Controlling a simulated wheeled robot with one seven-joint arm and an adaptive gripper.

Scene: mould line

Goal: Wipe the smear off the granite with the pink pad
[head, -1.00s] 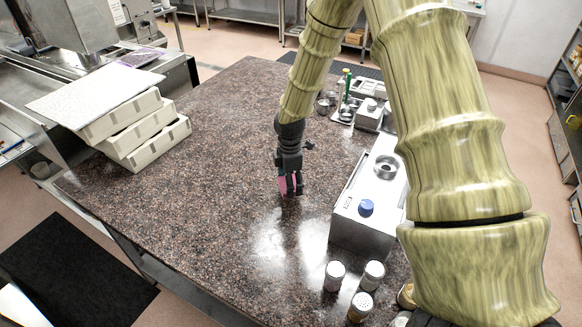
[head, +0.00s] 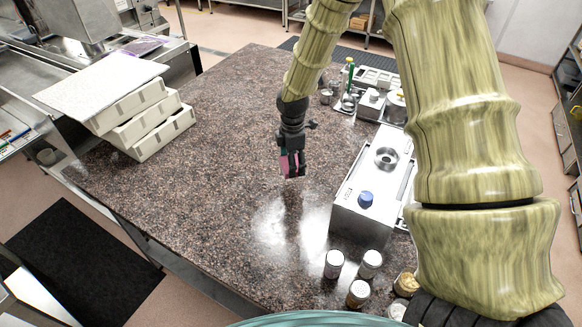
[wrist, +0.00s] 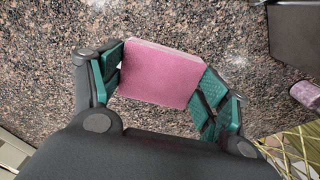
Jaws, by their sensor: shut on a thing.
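My gripper (head: 291,172) is over the middle of the granite top, left of the grey machine. In the wrist view my gripper (wrist: 160,85) is shut on the pink pad (wrist: 160,73), with a teal fingertip against each side of it. In the head view the pad (head: 285,165) shows as a small pink patch between the dark fingers. I cannot tell whether its underside touches the granite (head: 200,180). The granite is speckled brown and grey. I cannot make out a smear on it; a pale shine from the lights lies in front of my gripper.
A grey machine with a blue knob (head: 366,198) stands right of my gripper. Several shaker jars (head: 334,263) stand at the near edge. Stacked pale moulds (head: 150,125) are at the left, and a tray with cups and tools (head: 350,100) is at the back right. The granite's left middle is clear.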

